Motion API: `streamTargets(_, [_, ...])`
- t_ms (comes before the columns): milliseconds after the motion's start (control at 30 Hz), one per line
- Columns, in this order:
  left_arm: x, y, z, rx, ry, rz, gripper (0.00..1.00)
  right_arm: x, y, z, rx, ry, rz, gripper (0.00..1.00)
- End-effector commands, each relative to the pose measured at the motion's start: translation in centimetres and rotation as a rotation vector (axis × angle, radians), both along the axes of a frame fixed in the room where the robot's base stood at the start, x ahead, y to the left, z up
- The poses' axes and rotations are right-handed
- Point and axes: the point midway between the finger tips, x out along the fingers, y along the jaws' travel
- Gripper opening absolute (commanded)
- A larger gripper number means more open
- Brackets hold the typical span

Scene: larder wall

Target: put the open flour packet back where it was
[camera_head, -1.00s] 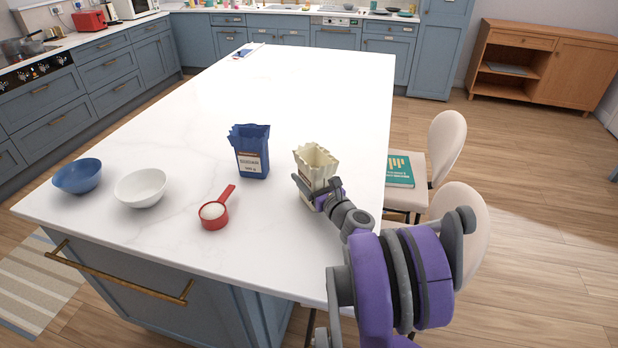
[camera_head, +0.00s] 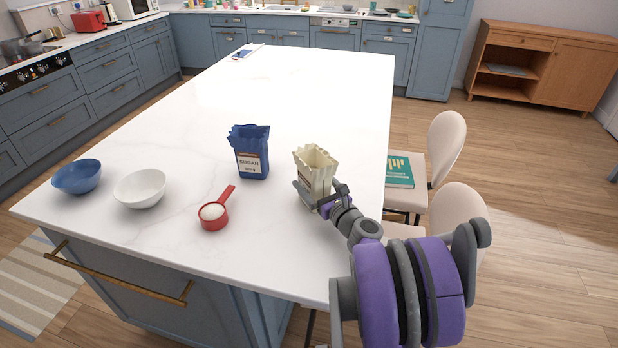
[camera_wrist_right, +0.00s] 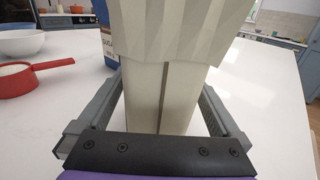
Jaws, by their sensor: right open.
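The open flour packet (camera_head: 314,167) is cream-coloured with a jagged open top. It stands upright on the white island top near its right edge. In the right wrist view the packet (camera_wrist_right: 165,70) fills the middle, between the two fingers of my right gripper (camera_wrist_right: 160,110). My right gripper (camera_head: 321,196) is open around the lower part of the packet, with a small gap showing at the fingers. The packet's front label is mostly hidden by the gripper in the head view. My left gripper is in neither view.
A blue sugar packet (camera_head: 250,153) stands left of the flour. A red scoop (camera_head: 214,211) with white contents, a white bowl (camera_head: 140,188) and a blue bowl (camera_head: 77,177) are further left. Chairs (camera_head: 446,140) stand along the right side. The island's far half (camera_head: 310,85) is mostly clear.

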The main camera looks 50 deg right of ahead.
Motion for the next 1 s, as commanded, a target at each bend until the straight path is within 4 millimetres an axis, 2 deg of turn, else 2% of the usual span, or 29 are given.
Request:
streamTargets(33, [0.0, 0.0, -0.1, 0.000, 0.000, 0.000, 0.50, -1.3, 0.4, 0.0, 0.000, 0.000, -0.004, 1.00])
streamTargets(200, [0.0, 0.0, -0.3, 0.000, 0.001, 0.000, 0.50, -4.7, 1.9, 0.0, 0.000, 0.000, -0.004, 1.00])
streamTargets(400, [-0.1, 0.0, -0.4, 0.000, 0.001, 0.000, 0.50, -7.5, 3.0, 0.0, -0.001, 0.000, -0.002, 1.00])
streamTargets(600, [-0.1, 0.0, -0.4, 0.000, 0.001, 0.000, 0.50, -8.4, 3.4, 0.0, 0.000, 0.000, -0.001, 1.00])
streamTargets(1000, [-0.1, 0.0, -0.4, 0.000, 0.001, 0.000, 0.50, -8.4, 3.4, 0.0, 0.000, 0.000, 0.000, 1.00])
